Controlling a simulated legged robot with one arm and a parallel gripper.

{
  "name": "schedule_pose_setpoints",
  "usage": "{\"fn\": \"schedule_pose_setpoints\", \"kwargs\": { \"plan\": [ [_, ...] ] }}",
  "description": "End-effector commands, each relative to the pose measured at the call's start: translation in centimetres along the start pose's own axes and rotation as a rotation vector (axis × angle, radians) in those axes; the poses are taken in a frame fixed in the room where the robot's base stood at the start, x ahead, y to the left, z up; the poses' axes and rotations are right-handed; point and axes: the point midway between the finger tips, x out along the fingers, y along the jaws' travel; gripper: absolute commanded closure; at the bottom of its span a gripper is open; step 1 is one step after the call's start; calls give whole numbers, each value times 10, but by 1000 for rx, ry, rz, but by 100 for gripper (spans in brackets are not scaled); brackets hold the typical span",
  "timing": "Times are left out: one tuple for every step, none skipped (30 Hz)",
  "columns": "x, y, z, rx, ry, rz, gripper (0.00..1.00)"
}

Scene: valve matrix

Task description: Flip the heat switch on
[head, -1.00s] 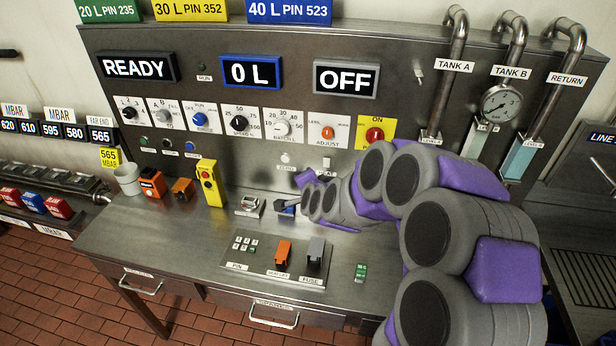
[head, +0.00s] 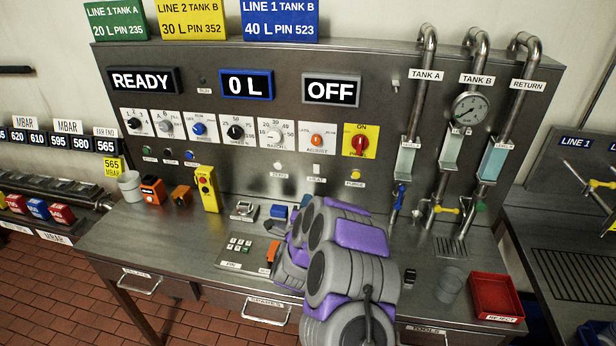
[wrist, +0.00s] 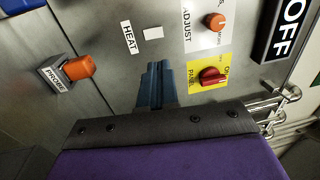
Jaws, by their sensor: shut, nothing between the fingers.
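The heat switch is a small pale rocker (head: 317,168) on the upright steel panel, above its HEAT label (head: 317,180). In the wrist view, the pale switch (wrist: 153,33) sits beside the HEAT label (wrist: 129,36). My gripper (wrist: 155,68) is shut and empty, its blue-grey fingertips pointing at the panel just short of the switch in the picture. A gap shows between them in that view; the exact depth is hard to judge. In the head view, my arm hides most of the gripper. The switch's tilt is too small to read.
The orange ADJUST knob (wrist: 215,22) and red panel knob (wrist: 211,76) are near the gripper. An orange-tipped probe (wrist: 79,68) stands to its left. The OFF display (head: 331,89) is above. A red reject tray (head: 495,297) lies at the bench's right.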

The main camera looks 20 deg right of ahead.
Motion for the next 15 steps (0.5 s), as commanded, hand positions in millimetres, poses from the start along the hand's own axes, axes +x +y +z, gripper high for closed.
{"fn": "schedule_pose_setpoints", "kwargs": {
  "plan": [
    [0, 0, 0, 0, 1, -1, 100],
    [0, 0, 0, 0, 1, -1, 100],
    [0, 0, 0, 0, 0, -1, 100],
    [0, 0, 0, 0, 0, -1, 100],
    [0, 0, 0, 0, 0, 0, 100],
    [0, 0, 0, 0, 0, 0, 100],
    [0, 0, 0, -1, 0, 0, 100],
    [0, 0, 0, -1, -1, 0, 100],
    [0, 0, 0, -1, -1, 0, 100],
    [1, 0, 0, -1, -1, 0, 100],
    [3, 0, 0, -1, 0, 0, 100],
    [5, 0, 0, -2, 0, -1, 100],
    [7, 0, 0, -2, 0, -1, 100],
    [10, 0, 0, -2, 0, -2, 100],
    [14, 0, 0, -2, 0, -3, 100]
  ]
}}
